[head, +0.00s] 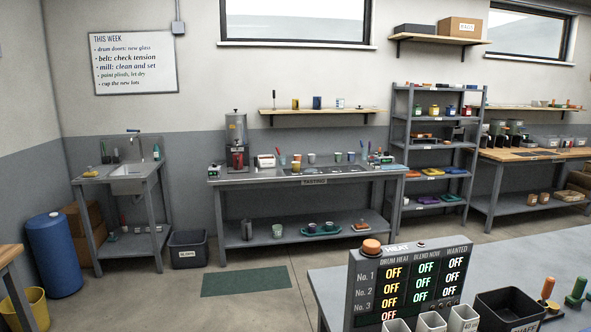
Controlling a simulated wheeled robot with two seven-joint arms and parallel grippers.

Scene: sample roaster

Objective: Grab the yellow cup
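No cup that I can clearly make out as yellow shows in the head view. Several small cups stand on the tasting table (230,180) across the room, among them a pale cup (311,158) and an orange-tan one (297,159); they are too small to tell their colours surely. A small yellowish item (295,103) stands on the wall shelf above, and I cannot tell what it is. Neither of my grippers is in view.
A counter (328,290) with a heat display (408,280) and a black bin (508,308) stands at the front right. A blue barrel (54,255), sink (128,184) and yellow bin (27,308) are at left. A green mat (244,281) lies on open floor.

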